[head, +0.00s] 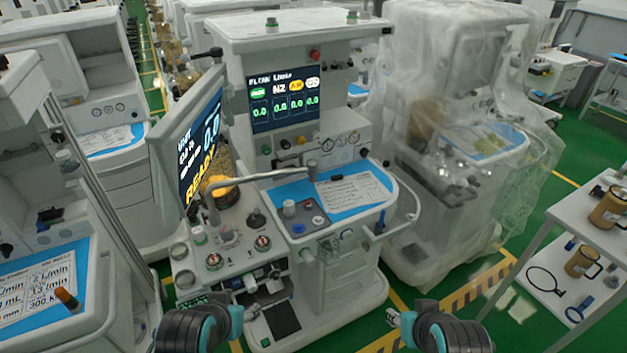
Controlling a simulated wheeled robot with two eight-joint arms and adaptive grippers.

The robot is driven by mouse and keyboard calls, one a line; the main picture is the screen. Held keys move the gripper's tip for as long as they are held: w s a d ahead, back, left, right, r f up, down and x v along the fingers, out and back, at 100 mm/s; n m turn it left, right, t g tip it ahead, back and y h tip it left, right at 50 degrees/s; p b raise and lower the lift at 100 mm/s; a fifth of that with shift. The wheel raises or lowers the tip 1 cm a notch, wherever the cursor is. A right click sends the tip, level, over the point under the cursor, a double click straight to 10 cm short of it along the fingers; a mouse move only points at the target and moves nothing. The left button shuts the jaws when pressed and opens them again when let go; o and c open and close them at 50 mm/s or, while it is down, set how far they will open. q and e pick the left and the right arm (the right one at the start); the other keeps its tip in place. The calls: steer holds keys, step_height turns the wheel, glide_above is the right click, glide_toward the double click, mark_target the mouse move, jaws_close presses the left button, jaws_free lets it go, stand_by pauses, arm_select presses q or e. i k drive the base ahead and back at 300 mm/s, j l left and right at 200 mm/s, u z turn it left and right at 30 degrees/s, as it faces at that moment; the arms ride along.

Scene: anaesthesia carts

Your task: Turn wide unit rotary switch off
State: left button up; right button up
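The wide anaesthesia unit (290,150) stands in the centre of the head view, with a lit flow screen (283,98) and a tilted monitor (190,150) reading READY. Several knobs show on its worktop and front, including a pale knob (289,208) on the blue panel and a round knob (307,256) on the front. I cannot tell which one is the rotary switch or how it is set. My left gripper (251,311) is at the bottom, in front of the unit's lower left. My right gripper (392,317) is at the bottom, right of the unit's base. Finger opening is unclear on both.
A plastic-wrapped cart (470,140) stands close on the right. Another cart (50,270) stands at the left. A white side table (590,225) holds brown canisters at the right.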

mark_target(363, 152)
steer(key=i+l+u, duration=0.1)
steer(key=l, duration=0.3)
steer(key=i+l, duration=0.2)
steer(key=l, duration=0.15)
steer(key=i+l+u, duration=0.15)
steer(key=l, duration=0.25)
steer(key=i+l, duration=0.15)
steer(key=l, duration=0.25)
steer(key=i+l+u, duration=0.15)
steer(key=l, duration=0.25)
